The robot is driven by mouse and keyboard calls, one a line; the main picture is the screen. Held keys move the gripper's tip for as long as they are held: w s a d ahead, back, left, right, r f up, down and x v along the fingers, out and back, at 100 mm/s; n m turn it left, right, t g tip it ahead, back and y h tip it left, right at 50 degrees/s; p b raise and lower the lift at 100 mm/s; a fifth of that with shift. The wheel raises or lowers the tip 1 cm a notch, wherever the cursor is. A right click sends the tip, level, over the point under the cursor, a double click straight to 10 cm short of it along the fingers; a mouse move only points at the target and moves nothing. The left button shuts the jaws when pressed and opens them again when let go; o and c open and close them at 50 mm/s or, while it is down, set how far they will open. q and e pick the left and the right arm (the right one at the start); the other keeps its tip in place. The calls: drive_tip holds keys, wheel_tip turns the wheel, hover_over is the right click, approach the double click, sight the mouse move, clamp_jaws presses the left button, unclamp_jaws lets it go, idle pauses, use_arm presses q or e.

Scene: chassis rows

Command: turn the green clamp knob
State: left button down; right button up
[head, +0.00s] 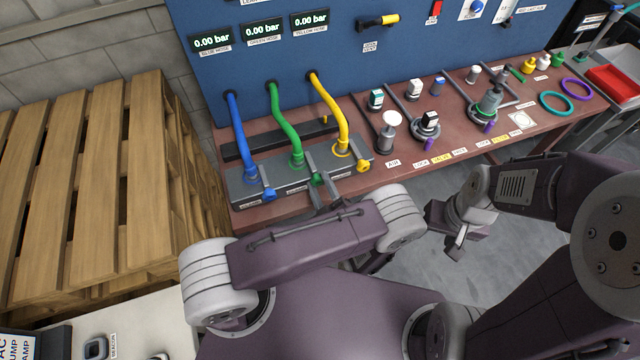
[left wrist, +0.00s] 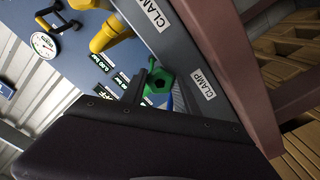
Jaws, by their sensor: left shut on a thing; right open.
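The green clamp knob (head: 318,180) sits on the front of the grey clamp block (head: 285,187), below the green hose (head: 287,130). My left gripper (head: 321,188) is at the knob, its fingers shut on it. The left wrist view shows the green knob (left wrist: 158,84) between the fingers of the left gripper (left wrist: 160,92), beside a CLAMP label. The fingers partly hide the knob. My right gripper (head: 456,240) is open and empty, in front of the bench and away from the block.
A blue knob (head: 269,194) and a yellow knob (head: 364,166) flank the green one closely. Blue and yellow hoses rise to the blue panel (head: 350,70). Valves stand on the bench to the right. A wooden pallet stack (head: 100,180) stands at left.

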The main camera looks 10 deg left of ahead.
idle(0.4)
use_arm(q)
drive_tip(key=c, duration=0.9)
unclamp_jaws()
drive_tip(key=shift+s, duration=0.1)
